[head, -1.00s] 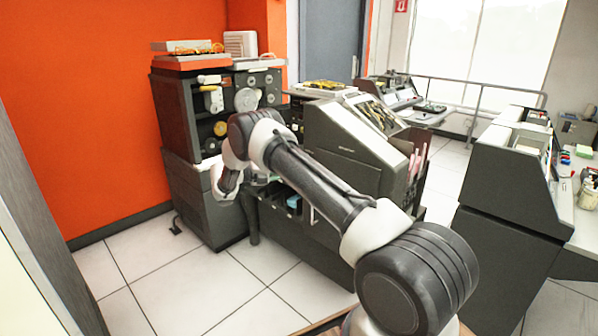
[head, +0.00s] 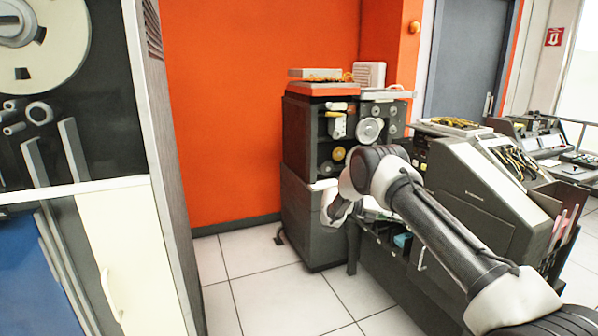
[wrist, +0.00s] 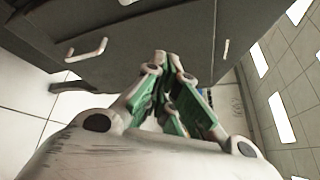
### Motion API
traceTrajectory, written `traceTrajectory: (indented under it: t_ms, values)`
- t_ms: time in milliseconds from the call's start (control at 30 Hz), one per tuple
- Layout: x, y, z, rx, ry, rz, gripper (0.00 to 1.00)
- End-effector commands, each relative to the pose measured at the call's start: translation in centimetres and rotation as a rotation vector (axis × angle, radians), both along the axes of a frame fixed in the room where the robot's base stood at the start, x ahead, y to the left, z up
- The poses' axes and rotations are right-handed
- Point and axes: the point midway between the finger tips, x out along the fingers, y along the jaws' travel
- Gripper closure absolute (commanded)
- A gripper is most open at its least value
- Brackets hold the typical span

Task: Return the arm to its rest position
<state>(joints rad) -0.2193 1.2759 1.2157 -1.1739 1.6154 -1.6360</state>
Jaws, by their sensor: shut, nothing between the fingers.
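My arm (head: 450,232) comes in from the lower right of the head view and reaches forward, bent at a dark joint, with its far end hanging down in front of the dark machines. In the wrist view my gripper (wrist: 168,64) is shut, its fingers together with nothing between them. Green pads show on the inner side of the finger links. The gripper's fingertips cannot be made out clearly in the head view.
A dark punch-card machine (head: 480,195) stands close beside my arm. A cabinet with reels (head: 318,190) is behind the arm's end, against the orange wall (head: 230,110). A tall tape unit (head: 165,180) fills the left. Bare tiled floor (head: 285,300) lies between.

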Motion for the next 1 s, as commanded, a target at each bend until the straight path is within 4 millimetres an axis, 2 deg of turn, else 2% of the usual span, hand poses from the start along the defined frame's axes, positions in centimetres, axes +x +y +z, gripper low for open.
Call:
traceTrajectory:
  t_ms: [100,133,233,333,467,567,800,1000]
  values:
    - [-3.3,-0.4,-4.3,0.059,-0.142,-0.094,1.0]
    - [-4.1,-0.4,-4.9,0.076,-0.184,-0.123,1.0]
    - [-7.0,-0.3,-5.4,0.126,-0.343,-0.244,1.0]
    - [-9.9,-0.1,-4.2,0.171,-0.517,-0.391,1.0]
    - [-13.4,0.2,-1.3,0.207,-0.727,-0.584,1.0]
    - [-16.5,0.6,1.8,0.229,-0.896,-0.756,1.0]
    - [-25.1,1.9,10.3,0.257,-1.279,-1.211,1.0]
    - [-32.6,2.9,16.0,0.285,-1.504,-1.551,1.0]
